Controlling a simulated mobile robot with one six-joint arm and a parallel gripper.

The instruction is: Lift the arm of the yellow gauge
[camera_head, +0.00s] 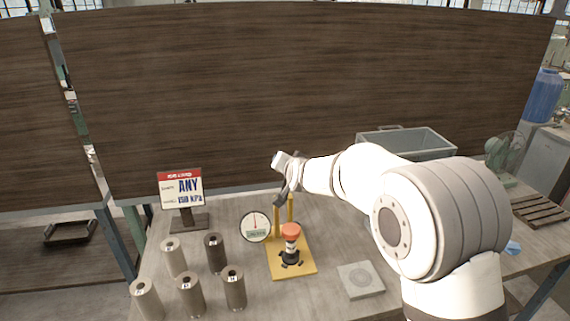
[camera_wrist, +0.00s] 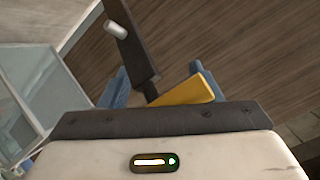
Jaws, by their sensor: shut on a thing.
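The yellow gauge stands on the table with a yellow base plate (camera_head: 302,268), yellow uprights and a round white dial (camera_head: 255,227) at its left. An orange-red cap (camera_head: 291,231) tops a black piece on the plate. My gripper (camera_head: 281,196) is at the top of the uprights, partly hidden by my own wrist. In the wrist view the gauge's dark arm (camera_wrist: 131,45), with a pale round pin, runs between the blue fingers of my gripper (camera_wrist: 155,80), which is shut on it. A yellow part (camera_wrist: 187,91) shows beside the arm. The exact contact is partly hidden.
Several numbered cylinders (camera_head: 190,295) stand at the front left. A sign (camera_head: 181,189) reading "ANY" and "150 kPa" stands behind them. A grey square block (camera_head: 360,280) lies right of the gauge. A grey bin (camera_head: 408,145) and a fan (camera_head: 503,152) are at the back right.

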